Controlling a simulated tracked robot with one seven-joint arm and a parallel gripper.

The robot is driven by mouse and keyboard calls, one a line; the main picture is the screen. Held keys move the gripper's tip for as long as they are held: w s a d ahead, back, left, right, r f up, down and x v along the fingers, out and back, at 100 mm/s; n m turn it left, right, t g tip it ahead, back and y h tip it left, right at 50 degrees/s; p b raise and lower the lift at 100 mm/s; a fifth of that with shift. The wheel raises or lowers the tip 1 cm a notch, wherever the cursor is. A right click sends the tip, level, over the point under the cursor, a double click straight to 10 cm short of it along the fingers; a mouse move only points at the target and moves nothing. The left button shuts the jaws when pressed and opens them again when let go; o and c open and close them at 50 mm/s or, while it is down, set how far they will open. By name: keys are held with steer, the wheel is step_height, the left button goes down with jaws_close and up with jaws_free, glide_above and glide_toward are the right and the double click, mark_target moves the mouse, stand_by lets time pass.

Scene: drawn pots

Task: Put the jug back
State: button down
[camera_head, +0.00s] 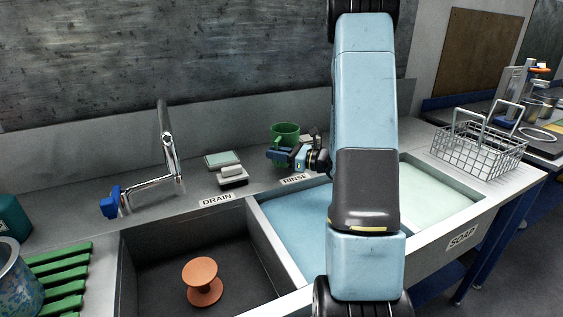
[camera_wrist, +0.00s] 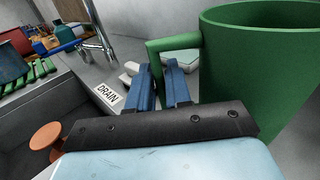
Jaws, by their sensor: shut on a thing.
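A green jug (camera_head: 285,132) is upright at the back of the sink counter, behind the RINSE label. It looks large at the right of the wrist view (camera_wrist: 262,70), with its square handle pointing left. My gripper (camera_head: 272,154) is in front of the jug's lower left side. In the wrist view its blue fingers (camera_wrist: 162,78) are shut on the jug's handle (camera_wrist: 176,42). The jug's base is hidden by my gripper in the head view, so I cannot tell whether it touches the counter.
The DRAIN basin (camera_head: 150,262) holds an orange spool-shaped thing (camera_head: 202,282). The RINSE basin (camera_head: 290,222) holds blue water; the SOAP basin (camera_head: 432,200) is pale. A tap (camera_head: 168,150), sponges (camera_head: 232,175), a green rack (camera_head: 62,275) and a wire basket (camera_head: 478,150) stand around.

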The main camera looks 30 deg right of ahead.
mark_target(276, 164)
step_height(276, 164, down, 3)
steer(key=shift+w+f, duration=0.15)
steer(key=c, duration=1.1)
jaws_free()
steer(key=shift+o, duration=0.2)
